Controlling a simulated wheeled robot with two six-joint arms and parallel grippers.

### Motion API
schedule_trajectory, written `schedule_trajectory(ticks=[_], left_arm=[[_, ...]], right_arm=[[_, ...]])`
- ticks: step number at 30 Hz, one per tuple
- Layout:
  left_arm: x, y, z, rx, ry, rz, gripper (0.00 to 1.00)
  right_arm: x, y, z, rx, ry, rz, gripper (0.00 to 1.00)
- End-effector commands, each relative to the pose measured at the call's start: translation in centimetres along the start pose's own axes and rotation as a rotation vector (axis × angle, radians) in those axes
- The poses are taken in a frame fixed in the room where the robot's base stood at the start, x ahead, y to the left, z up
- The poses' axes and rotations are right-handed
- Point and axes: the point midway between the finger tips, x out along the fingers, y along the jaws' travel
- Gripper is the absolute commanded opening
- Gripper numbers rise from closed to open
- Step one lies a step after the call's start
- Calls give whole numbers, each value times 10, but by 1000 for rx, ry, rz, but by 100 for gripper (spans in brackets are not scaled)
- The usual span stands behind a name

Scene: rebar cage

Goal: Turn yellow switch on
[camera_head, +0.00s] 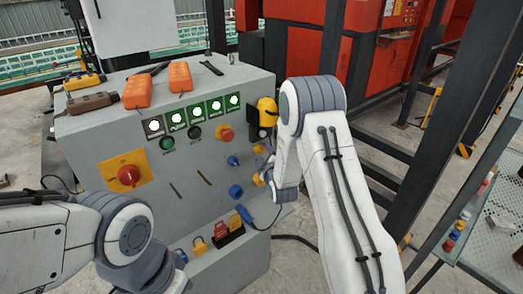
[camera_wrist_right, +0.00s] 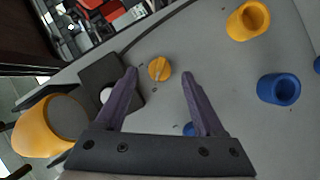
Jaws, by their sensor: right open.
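The yellow switch (camera_wrist_right: 159,69) is a small round knob with a raised ridge on the grey panel. In the right wrist view it sits between and slightly beyond the fingertips of my right gripper (camera_wrist_right: 159,75), with a clear gap on each side. The gripper is open and empty. In the head view the switch (camera_head: 259,149) shows at the right side of the panel, beside my right wrist, which hides most of the right gripper. My left arm comes in at lower left; its gripper is out of view.
A yellow holder (camera_wrist_right: 45,125) on a black plate is close to my right gripper. A yellow ring (camera_wrist_right: 248,20), a blue ring (camera_wrist_right: 279,88) and a blue knob (camera_head: 233,160) stick out nearby. A red knob on a yellow plate (camera_head: 128,176) is further left. Orange devices (camera_head: 180,77) lie on top.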

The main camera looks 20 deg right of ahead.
Motion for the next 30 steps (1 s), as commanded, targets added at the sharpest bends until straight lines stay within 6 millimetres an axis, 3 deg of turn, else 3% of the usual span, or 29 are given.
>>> schedule_trajectory(ticks=[6, 15, 17, 21, 30], left_arm=[[-5, 0, 0, 0, 0, 0, 0], [-5, 0, 0, 0, 0, 0, 0], [-5, 0, 0, 0, 0, 0, 0], [-5, 0, 0, 0, 0, 0, 0], [-5, 0, 0, 0, 0, 0, 0]], right_arm=[[18, 0, 0, 1, 0, -1, 71], [21, 0, 0, 1, 0, 0, 71], [21, 0, 0, 1, 0, 0, 52], [20, 0, 0, 1, 0, 0, 0], [20, 0, 0, 22, -1, -11, 0]])
